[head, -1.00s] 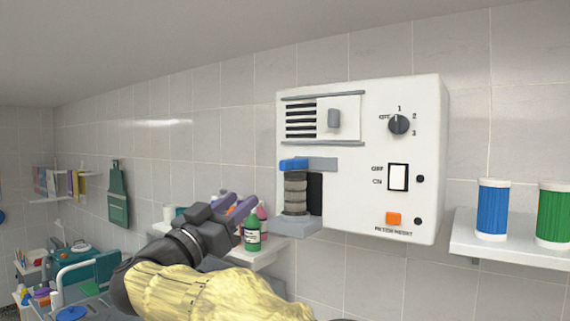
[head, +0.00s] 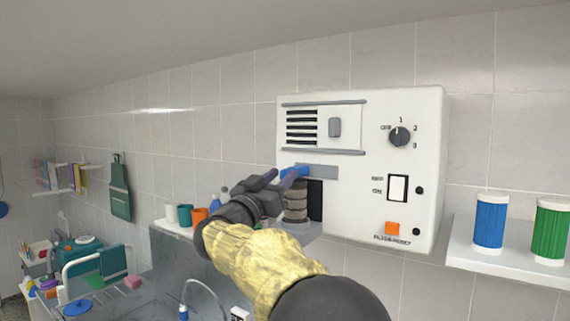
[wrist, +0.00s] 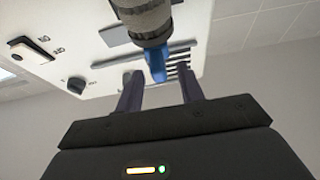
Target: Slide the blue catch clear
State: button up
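The blue catch (head: 296,170) sits on a grey rail (head: 322,171) on the front of the white wall box (head: 360,225), above a ribbed grey cylinder (head: 297,201). My gripper (head: 283,177) is up at the catch, partly covering it in the head view. In the wrist view my gripper (wrist: 161,84) has its two dark purple fingers spread apart. The blue catch (wrist: 156,65) shows in the gap between them, near the tips. The ribbed cylinder (wrist: 146,25) is just beyond. I cannot tell whether a finger touches the catch.
The box also has a dial (head: 400,136), a white rocker switch (head: 397,188), an orange button (head: 392,228) and a sliding panel (head: 335,127). A shelf (head: 480,252) with a blue roll (head: 489,220) and a green roll (head: 550,230) is at right.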

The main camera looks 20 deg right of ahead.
jog(key=shift+p+x, duration=0.35)
jog(key=shift+x, duration=1.05)
jog(key=shift+s, duration=0.1)
